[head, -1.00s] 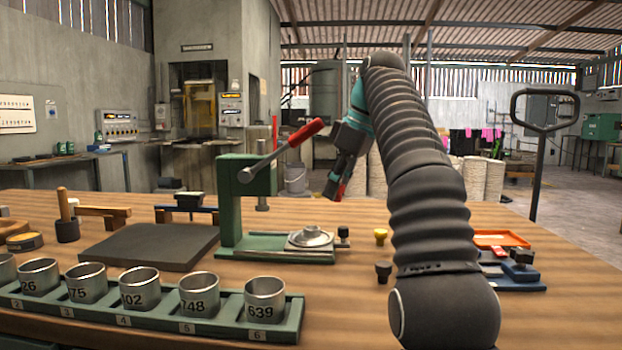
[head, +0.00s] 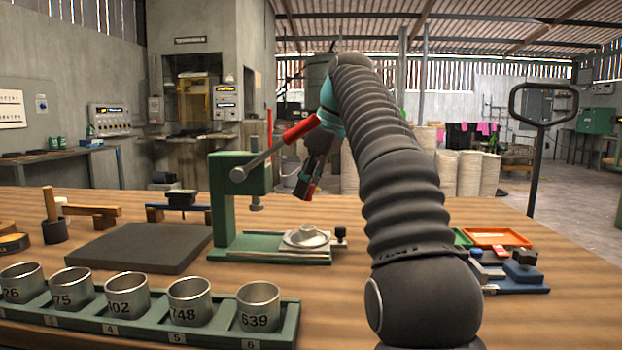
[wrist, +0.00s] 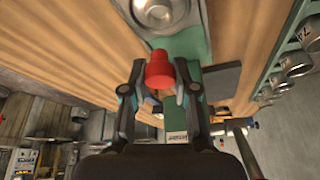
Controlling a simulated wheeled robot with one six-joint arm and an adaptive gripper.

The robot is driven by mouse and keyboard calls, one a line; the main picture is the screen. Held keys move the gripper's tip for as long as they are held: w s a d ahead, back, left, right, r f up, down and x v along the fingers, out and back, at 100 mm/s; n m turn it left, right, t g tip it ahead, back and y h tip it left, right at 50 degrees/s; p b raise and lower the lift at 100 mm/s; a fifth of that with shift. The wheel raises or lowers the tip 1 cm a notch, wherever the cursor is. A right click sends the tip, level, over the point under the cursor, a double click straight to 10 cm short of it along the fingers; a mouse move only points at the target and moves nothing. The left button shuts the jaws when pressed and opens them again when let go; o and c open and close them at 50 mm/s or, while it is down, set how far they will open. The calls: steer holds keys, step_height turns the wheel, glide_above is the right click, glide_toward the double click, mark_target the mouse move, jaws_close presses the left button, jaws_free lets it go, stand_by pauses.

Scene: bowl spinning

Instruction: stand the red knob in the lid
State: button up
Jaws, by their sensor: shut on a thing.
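The red knob (wrist: 159,70) is held between the two fingers of my gripper (wrist: 160,88), with its narrower end pointing away from my palm. The silvery round lid (head: 306,238) lies flat on the base plate of the green press. Its middle shows in the wrist view at the top edge, where the lid (wrist: 163,12) is partly cut off. The knob is clear of the lid.
The green press (head: 239,205) has a lever with a red handle (head: 300,130) close to my gripper. A green rack of numbered metal cups (head: 259,305) stands in front. A dark slab (head: 140,247) lies left of the press. An orange tray (head: 497,237) is on the right.

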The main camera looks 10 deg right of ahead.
steer(key=shift+s+a+f, duration=0.1)
steer(key=shift+a+f, duration=0.05)
steer(key=shift+f, duration=0.6)
steer(key=shift+f+b, duration=0.6)
steer(key=shift+f, duration=0.8)
steer(key=shift+f, duration=0.75)
stand_by(0.6)
steer(key=o, duration=1.3)
